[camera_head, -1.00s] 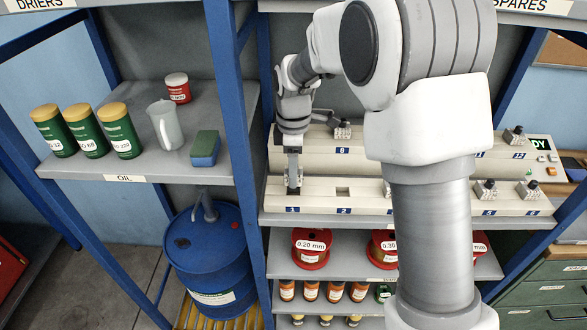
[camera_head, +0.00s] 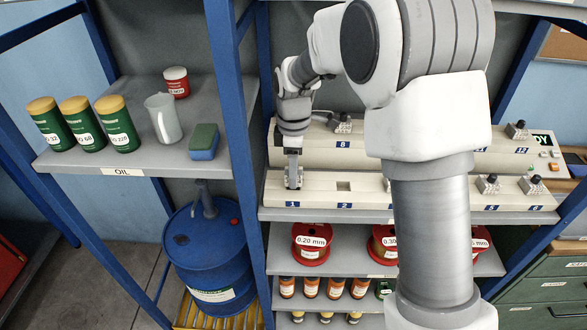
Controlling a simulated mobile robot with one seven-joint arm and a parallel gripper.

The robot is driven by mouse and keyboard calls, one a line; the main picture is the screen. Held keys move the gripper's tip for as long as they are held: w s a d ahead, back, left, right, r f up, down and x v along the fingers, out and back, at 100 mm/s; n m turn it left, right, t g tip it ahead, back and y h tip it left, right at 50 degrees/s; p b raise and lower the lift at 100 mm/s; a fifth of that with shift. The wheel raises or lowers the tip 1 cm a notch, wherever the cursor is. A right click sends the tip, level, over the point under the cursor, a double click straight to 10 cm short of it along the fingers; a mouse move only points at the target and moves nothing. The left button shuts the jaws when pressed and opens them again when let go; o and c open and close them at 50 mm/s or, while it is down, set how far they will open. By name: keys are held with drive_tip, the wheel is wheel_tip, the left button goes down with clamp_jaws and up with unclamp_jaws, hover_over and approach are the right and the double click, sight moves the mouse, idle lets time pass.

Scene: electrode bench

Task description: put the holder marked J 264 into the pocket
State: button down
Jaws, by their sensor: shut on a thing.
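My gripper (camera_head: 293,175) points down at the left end of the front beige rail (camera_head: 318,197), right above the blue label 1. It is shut on a small holder, which the fingers mostly hide. I cannot read its marking, nor tell whether it sits in the rail or just above it. An empty square pocket (camera_head: 343,187) shows in the rail at label 2, right of my gripper. Other small grey holders stand at the right of this rail (camera_head: 488,184) and on the rear rail (camera_head: 342,124). Their markings are too small to read.
My arm hides the middle of both rails. A blue upright post (camera_head: 238,150) stands close left of the gripper. Left of it, a shelf holds green canisters (camera_head: 118,125), a jug (camera_head: 164,118) and a sponge (camera_head: 204,141). Red spools (camera_head: 311,243) sit on the shelf below.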

drive_tip(key=shift+f+b, duration=0.35)
drive_tip(key=shift+f, duration=0.2)
drive_tip(key=shift+c, duration=0.9)
unclamp_jaws()
wheel_tip(320, 180, up, 8)
drive_tip(key=shift+f, duration=0.25)
drive_tip(key=shift+s, duration=0.1)
